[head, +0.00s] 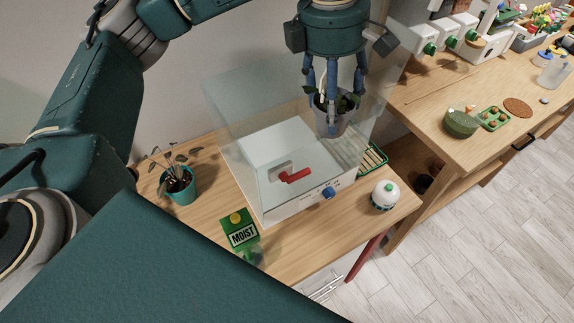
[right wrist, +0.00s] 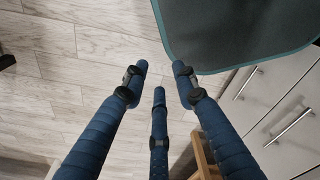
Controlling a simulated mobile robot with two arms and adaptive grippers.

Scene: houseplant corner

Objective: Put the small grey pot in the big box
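A small grey pot (head: 328,122) with a leafy plant hangs upright in my left gripper (head: 334,92). The gripper's blue fingers point down and are closed around the pot. The big box (head: 240,150) has tall clear walls and a white base, and stands on the wooden table. The pot is over the box's right rear part in the head view; I cannot tell whether it is below the rim. A red handle-like piece (head: 296,176) shows low in the box. My right gripper (right wrist: 160,75) has its fingers apart, empty, above the floor in the right wrist view.
A teal pot (head: 181,190) with a drooping plant stands left of the box. A green MOIST card (head: 240,232) and a white round bottle (head: 384,196) are in front of it. A green slatted tray (head: 372,160) lies at its right. A second bench (head: 430,100) holds several items.

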